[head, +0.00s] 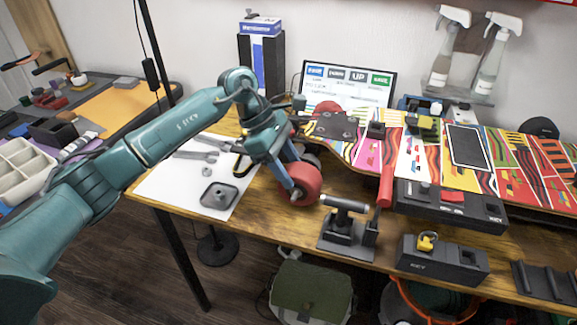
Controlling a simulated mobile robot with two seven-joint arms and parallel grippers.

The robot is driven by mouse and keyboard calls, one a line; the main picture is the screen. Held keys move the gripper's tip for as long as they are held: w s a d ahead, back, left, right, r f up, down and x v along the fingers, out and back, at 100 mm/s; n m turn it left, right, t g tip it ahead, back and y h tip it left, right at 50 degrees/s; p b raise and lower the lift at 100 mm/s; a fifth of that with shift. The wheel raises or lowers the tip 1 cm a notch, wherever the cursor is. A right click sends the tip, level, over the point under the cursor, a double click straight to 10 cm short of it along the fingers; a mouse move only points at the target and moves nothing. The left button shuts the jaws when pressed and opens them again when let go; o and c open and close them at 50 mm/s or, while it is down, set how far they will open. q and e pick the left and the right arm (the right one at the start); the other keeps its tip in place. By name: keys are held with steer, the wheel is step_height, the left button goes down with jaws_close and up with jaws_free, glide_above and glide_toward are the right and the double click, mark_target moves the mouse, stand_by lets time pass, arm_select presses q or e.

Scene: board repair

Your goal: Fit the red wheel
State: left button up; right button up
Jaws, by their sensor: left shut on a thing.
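My left gripper (297,192) reaches in from the left and is shut on a red wheel (308,178), above the front left part of the wooden table. Its fingers cover part of the wheel. The brightly patterned board (372,150) lies across the table to the right, with a dark plate (333,125) near its left end. More red wheel-like shapes show by that end, partly hidden by the gripper and board. The wheel in my gripper appears apart from the board's left end. My right gripper is not in view.
A white sheet (160,185) holds wrenches and a small dark tray (219,196). A black tool stand (347,232), a red-handled tool (385,185) and black key boxes (442,262) line the front edge. A screen (345,84) and spray bottles (492,55) stand behind.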

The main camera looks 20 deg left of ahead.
arm_select(q)
steer(key=o, duration=1.1)
steer(key=shift+s, duration=0.15)
steer(key=shift+r, duration=0.1)
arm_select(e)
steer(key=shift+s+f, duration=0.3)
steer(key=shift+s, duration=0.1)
arm_select(q)
steer(key=shift+w, duration=0.2)
steer(key=c, duration=0.3)
steer(key=shift+a, duration=0.1)
steer(key=p+v, duration=0.3)
steer(key=v, duration=0.4)
steer(key=shift+s+r, duration=0.1)
steer(key=shift+r, duration=0.05)
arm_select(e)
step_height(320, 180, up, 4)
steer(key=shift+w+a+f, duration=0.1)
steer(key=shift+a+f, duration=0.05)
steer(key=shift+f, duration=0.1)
arm_select(q)
steer(key=shift+s, duration=0.1)
